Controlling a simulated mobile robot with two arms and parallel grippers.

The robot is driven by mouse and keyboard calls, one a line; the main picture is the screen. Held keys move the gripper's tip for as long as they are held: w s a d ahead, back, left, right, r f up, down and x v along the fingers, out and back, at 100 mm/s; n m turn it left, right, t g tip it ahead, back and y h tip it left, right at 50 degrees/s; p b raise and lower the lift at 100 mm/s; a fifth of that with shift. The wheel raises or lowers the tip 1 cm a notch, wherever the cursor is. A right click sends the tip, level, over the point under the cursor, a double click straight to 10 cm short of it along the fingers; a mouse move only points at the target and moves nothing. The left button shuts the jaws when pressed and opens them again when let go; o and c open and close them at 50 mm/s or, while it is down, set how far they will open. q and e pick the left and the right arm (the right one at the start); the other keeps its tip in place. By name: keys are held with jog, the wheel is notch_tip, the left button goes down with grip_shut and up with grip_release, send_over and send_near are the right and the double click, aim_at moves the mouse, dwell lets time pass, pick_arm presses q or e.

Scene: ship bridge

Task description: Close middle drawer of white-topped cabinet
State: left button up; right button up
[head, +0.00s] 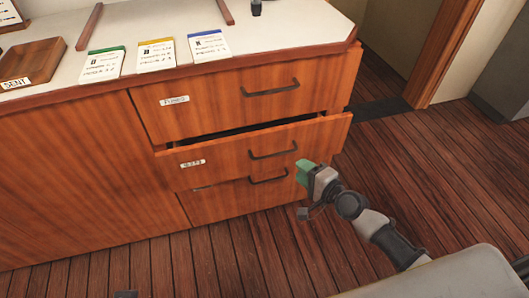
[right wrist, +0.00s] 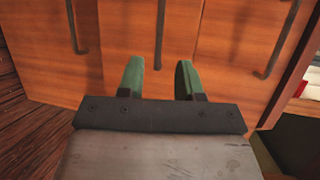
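The white-topped cabinet (head: 155,95) has three wooden drawers at its right end. The middle drawer (head: 225,153) stands partly open, with a dark gap above its front, a small white label and a dark bar handle (head: 273,150). The top drawer (head: 215,102) and bottom drawer (head: 225,203) look shut. My right gripper (head: 303,172) is just in front of the middle drawer's right part, near the handles; contact cannot be told. In the right wrist view, its green fingers (right wrist: 159,78) are apart with nothing between them, facing the drawer fronts. My left gripper is not in view.
The white top (head: 270,30) carries a wooden tray (head: 30,62) marked SENT and three cards with green, yellow and blue edges. Wood-plank floor (head: 420,150) is open to the right. A doorway frame (head: 445,50) stands at the upper right.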

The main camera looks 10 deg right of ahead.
aim_at(278, 153)
jog(key=b+x, duration=0.1)
jog(key=x, duration=0.9)
jog(key=shift+w+a, duration=0.25)
jog(key=shift+w, duration=0.05)
grip_shut()
